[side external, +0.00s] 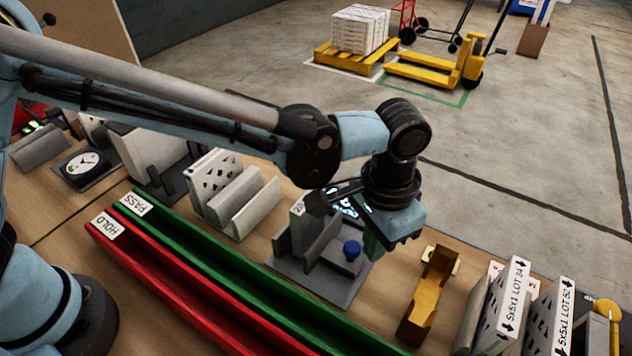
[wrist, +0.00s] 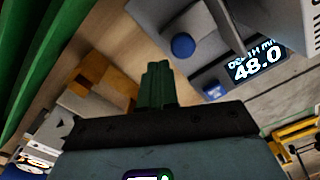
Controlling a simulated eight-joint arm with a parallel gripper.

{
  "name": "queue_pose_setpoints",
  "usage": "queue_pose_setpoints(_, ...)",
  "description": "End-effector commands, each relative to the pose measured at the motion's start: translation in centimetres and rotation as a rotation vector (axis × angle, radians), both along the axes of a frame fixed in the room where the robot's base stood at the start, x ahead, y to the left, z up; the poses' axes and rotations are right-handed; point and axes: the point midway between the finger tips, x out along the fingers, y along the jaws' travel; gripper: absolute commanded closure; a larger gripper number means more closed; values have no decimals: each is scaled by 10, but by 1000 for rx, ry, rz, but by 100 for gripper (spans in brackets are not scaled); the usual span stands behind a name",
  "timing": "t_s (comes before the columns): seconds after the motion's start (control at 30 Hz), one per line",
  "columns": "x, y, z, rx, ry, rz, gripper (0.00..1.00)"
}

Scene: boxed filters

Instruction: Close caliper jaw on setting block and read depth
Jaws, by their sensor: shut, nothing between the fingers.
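The depth gauge station stands at the middle of the bench, with a grey base (side external: 318,284), grey upright plates (side external: 301,232) and a blue knob (side external: 350,250). In the wrist view the blue knob (wrist: 183,46) sits on a grey block, and the lit display (wrist: 258,61) reads "DEPTH MM 48.0". I cannot tell which grey upright is the setting block and which is the jaw. My gripper (side external: 374,245) is just right of the knob in the side view, apart from it in the wrist view. Its green fingers (wrist: 157,85) are shut and empty.
An orange holder (side external: 428,292) stands right of the station. White boxed filters (side external: 508,300) stand at the right, labelled "5x5x1 LOT". Red HOLD (side external: 190,290) and green PASS (side external: 250,290) channels run along the front. A dial gauge (side external: 83,163) is at left.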

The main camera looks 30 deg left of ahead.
Motion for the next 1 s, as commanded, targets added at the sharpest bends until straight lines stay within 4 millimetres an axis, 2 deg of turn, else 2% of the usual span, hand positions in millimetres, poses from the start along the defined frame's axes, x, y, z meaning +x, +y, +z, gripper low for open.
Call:
queue_pose_setpoints(0.63,0,0,-27,0,0,0,100)
queue_pose_setpoints(1.0,0,0,-29,0,0,0,100)
